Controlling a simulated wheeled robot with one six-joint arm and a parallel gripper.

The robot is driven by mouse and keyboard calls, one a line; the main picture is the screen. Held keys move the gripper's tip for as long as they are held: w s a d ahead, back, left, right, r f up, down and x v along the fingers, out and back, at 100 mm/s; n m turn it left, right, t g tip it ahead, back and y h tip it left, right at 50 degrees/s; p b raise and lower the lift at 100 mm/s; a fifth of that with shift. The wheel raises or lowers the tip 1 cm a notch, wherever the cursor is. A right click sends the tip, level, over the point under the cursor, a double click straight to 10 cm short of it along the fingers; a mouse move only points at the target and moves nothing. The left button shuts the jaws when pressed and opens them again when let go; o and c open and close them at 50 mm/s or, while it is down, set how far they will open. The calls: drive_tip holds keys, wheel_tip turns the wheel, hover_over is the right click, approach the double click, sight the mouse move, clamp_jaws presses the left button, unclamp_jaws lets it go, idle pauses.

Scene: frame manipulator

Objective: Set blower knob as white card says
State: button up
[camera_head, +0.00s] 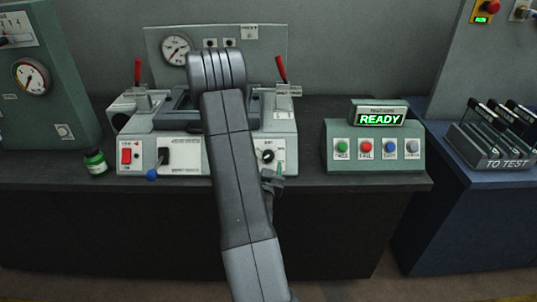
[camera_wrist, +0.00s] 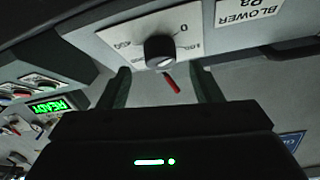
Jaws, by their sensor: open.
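The blower knob (camera_head: 268,156) is a round black knob on the front face of the pale machine. In the wrist view the knob (camera_wrist: 159,51) sits on a white scale plate (camera_wrist: 118,35) seen upside down, with 0 and 100 legible. The white card (camera_wrist: 250,10) beside it reads BLOWER upside down; its number is cut by the frame edge and I cannot read it surely. My gripper (camera_wrist: 163,82) is open, its two dark green fingers on either side below the knob in the picture. In the head view my gripper (camera_head: 273,181) is just below the knob, partly hidden by my arm.
A red switch (camera_head: 126,156) and a blue-tipped lever (camera_head: 152,174) are on the machine's left front. A button box with a READY display (camera_head: 380,119) stands to the right. Red-handled clamps (camera_head: 281,69) stand on top.

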sight(268, 157)
drive_tip(key=shift+w+d+p, duration=0.15)
drive_tip(key=shift+w+p, duration=0.2)
drive_tip(key=shift+w, duration=1.4)
drive_tip(key=c, duration=1)
drive_tip(key=shift+m+b, duration=0.3)
drive_tip(key=shift+b, duration=0.15)
